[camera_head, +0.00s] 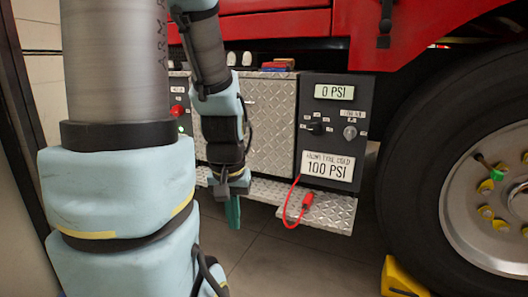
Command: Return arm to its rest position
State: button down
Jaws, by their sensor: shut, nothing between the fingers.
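My arm fills the left of the head view and reaches forward in front of the truck. My gripper (234,212) points down, with its green fingers shut and empty. It hangs in front of the silver tread-plate step, left of the red connector. Part of the step and the left panel are hidden behind my arm.
A dark pump panel (335,95) shows 0 PSI and a 100 PSI label. A red hose with a connector (307,201) hangs over the tread-plate step (331,212). A large tyre (409,165) and a yellow chock (399,277) stand right. Grey floor is clear between.

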notch_tip(320, 180, up, 34)
jog(key=p, duration=3.2)
